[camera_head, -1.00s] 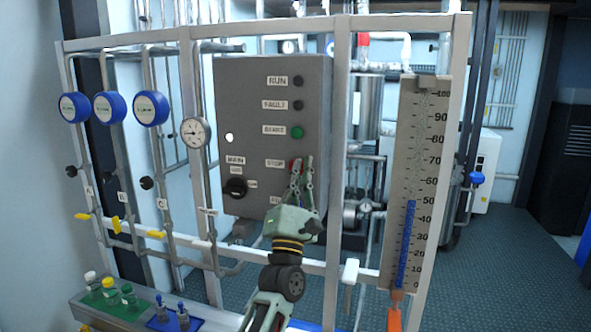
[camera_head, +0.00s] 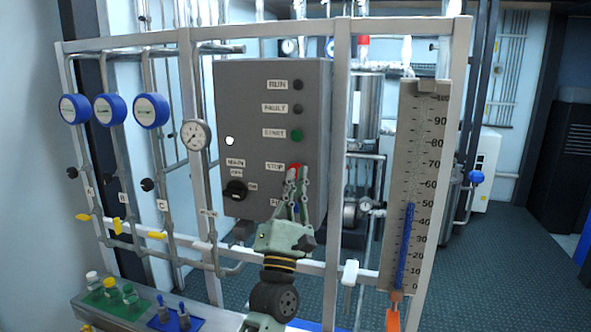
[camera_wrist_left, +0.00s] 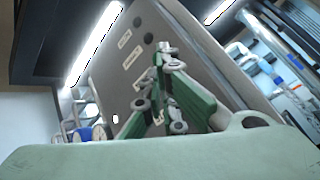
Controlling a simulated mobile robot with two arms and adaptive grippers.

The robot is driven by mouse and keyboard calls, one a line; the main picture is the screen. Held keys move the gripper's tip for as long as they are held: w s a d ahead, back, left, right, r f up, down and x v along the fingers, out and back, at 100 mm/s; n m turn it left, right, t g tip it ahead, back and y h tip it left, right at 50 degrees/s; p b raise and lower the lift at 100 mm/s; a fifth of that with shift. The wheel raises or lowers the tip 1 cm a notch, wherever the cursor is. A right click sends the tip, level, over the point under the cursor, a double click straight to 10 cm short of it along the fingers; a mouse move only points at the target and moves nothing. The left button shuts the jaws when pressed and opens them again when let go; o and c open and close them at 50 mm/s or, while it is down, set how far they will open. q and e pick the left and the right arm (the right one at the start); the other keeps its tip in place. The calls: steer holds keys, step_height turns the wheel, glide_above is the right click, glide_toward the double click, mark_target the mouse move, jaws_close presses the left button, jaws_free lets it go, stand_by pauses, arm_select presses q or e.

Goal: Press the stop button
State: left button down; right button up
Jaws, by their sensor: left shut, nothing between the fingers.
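The grey control box (camera_head: 245,100) hangs on the frame, with labels RUN, FAULT, START and STOP down its face. The red stop button (camera_head: 295,167) sits beside the STOP label, its lower part hidden by my fingertips. My left gripper (camera_head: 297,172) is shut and empty, its fingertips at the red button in the head view; I cannot tell whether they touch it. In the left wrist view the shut fingers (camera_wrist_left: 165,50) point at the box face (camera_wrist_left: 190,40), and the red button is hidden. The green start button (camera_head: 297,136) is above. My right gripper is not in view.
A black main switch (camera_head: 235,190) is at the box's lower left. A level gauge (camera_head: 415,160) with a blue column stands to the right. Blue round gauges (camera_head: 151,110) and yellow valve handles (camera_head: 117,226) are to the left. A frame post (camera_head: 338,150) runs close right of the box.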

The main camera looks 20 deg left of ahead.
arm_select(q)
steer(key=shift+s+p, duration=0.3)
steer(key=shift+s, duration=1)
